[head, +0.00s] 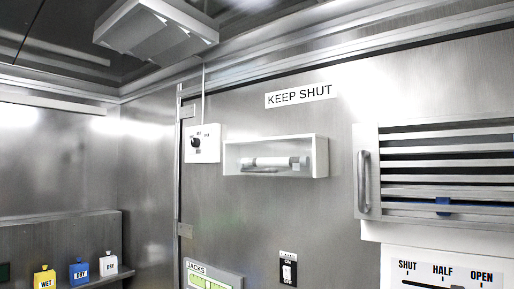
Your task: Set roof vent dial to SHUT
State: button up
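A white box with a small black dial (196,143) is on the metal wall, left of centre. Small marks surround the dial, too small to read for sure, and I cannot tell which one it points at. A thin conduit runs from the box up toward a white roof vent (158,25) with slanted slats on the ceiling. My gripper is not in view.
A louvred vent (445,165) with a handle is at right, above a panel (440,272) marked SHUT, HALF, OPEN. A clear-fronted case (276,156) sits beside the dial box, below a KEEP SHUT sign (299,96). A switch (288,269), JACKS panel (212,276) and shelf bottles (79,271) are low.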

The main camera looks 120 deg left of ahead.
aim_at(195, 142)
jog(key=u, duration=4.4)
jog(key=i+u, duration=0.1)
jog(key=i+l, duration=0.05)
jog(key=i, duration=0.05)
